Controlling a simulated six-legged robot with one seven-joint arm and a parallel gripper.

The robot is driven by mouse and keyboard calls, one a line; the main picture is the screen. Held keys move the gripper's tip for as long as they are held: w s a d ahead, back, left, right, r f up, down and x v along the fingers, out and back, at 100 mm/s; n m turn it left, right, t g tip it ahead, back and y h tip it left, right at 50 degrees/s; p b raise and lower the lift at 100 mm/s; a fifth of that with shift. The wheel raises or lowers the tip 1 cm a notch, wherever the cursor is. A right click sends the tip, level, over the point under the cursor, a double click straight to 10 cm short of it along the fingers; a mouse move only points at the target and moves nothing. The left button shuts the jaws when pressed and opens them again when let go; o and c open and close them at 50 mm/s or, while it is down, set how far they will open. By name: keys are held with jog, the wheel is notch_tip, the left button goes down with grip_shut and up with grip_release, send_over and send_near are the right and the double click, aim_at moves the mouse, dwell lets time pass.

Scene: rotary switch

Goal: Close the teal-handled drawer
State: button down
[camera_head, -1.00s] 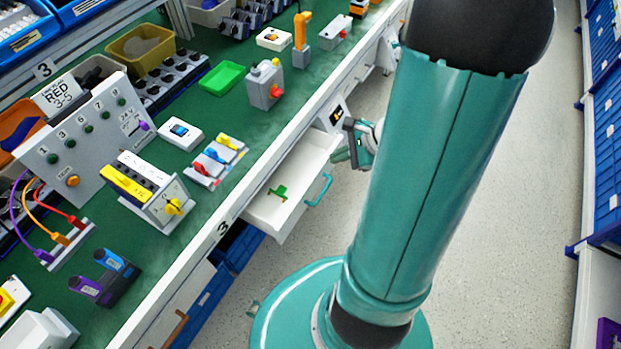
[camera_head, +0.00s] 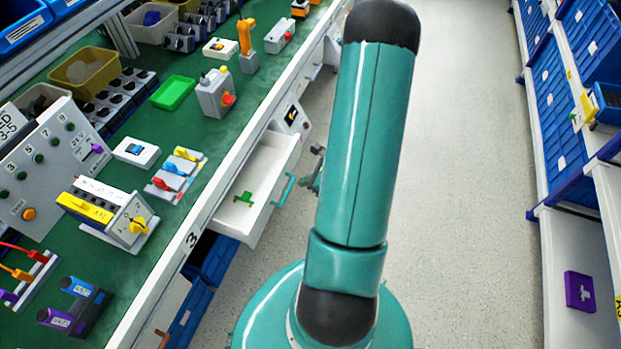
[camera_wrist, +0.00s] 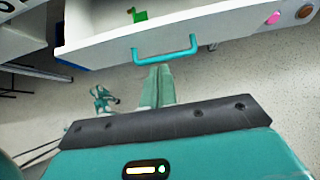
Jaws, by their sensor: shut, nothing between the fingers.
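The white drawer (camera_head: 263,165) with the teal handle (camera_head: 283,190) stands open, pulled out from the bench front. A small green item (camera_head: 244,198) lies inside it. In the wrist view the drawer front (camera_wrist: 225,35) crosses the top, with the teal handle (camera_wrist: 165,56) on it. My gripper (camera_wrist: 155,72) has its teal fingers together, with the tips close to the handle; I cannot tell whether they touch. In the head view only part of my gripper (camera_head: 315,168) shows, on the aisle side of the drawer; my arm hides the rest.
The green-topped bench (camera_head: 195,150) runs along the left, crowded with switches and boxes. Blue bins (camera_head: 205,275) sit under it. A control panel (camera_head: 291,118) is beyond the drawer. A shelf (camera_head: 575,235) stands at right; the grey aisle floor (camera_head: 455,200) between is clear.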

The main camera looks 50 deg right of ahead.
aim_at(277, 183)
jog(key=w+f, duration=0.1)
jog(key=w, duration=0.1)
jog(key=w+a+f, duration=0.1)
jog(key=w, duration=0.1)
jog(key=w+a+f, duration=0.1)
jog(key=shift+w+a, duration=0.1)
jog(key=shift+w, duration=0.3)
jog(key=shift+w+a, duration=0.1)
jog(key=shift+w, duration=0.35)
jog(key=w+a, duration=0.4)
jog(key=w, duration=0.7)
jog(key=shift+w, duration=0.3)
jog(key=shift+a, duration=0.15)
